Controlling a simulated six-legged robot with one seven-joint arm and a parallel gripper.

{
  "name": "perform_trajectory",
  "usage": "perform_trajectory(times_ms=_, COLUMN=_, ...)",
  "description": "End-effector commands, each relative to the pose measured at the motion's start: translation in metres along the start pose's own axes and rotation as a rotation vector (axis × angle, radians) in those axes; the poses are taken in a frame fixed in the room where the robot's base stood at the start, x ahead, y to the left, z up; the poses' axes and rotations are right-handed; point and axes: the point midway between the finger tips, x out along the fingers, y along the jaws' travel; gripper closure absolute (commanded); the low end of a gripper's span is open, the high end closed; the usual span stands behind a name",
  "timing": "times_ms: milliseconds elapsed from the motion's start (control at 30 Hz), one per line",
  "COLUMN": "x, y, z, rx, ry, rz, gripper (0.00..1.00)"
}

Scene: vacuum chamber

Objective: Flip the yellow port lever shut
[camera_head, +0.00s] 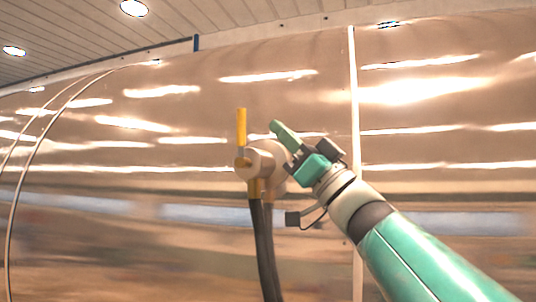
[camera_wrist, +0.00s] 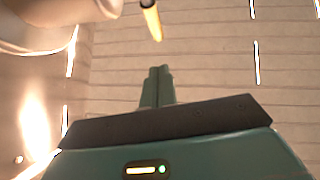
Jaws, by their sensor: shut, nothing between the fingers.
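The yellow port lever (camera_head: 241,127) stands upright on the front of the round pale port fitting (camera_head: 262,160) on the chamber wall. My gripper (camera_head: 274,126) is just right of the lever in the head view, its fingers pointing up and left, with a visible gap between them and the lever. In the wrist view the gripper fingers (camera_wrist: 160,72) are together and empty. The lever (camera_wrist: 152,22) shows beyond their tips at the top, and part of a pale rounded body (camera_wrist: 85,12) shows at the upper left.
A dark hose (camera_head: 262,245) hangs down from the port fitting. The shiny curved chamber wall (camera_head: 140,150) fills the background, with a pale vertical seam (camera_head: 353,90) behind my arm. The space left of the lever looks clear.

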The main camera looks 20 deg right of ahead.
Motion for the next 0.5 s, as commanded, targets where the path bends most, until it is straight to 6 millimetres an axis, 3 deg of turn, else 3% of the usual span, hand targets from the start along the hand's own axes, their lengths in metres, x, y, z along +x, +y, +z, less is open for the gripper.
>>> perform_trajectory(times_ms=200, x=0.03, y=0.0, z=0.019, rx=0.002, ry=0.0, rz=-0.001, gripper=1.0)
perform_trajectory(times_ms=500, x=0.04, y=0.0, z=0.029, rx=0.0, ry=0.0, rz=0.0, gripper=1.0)
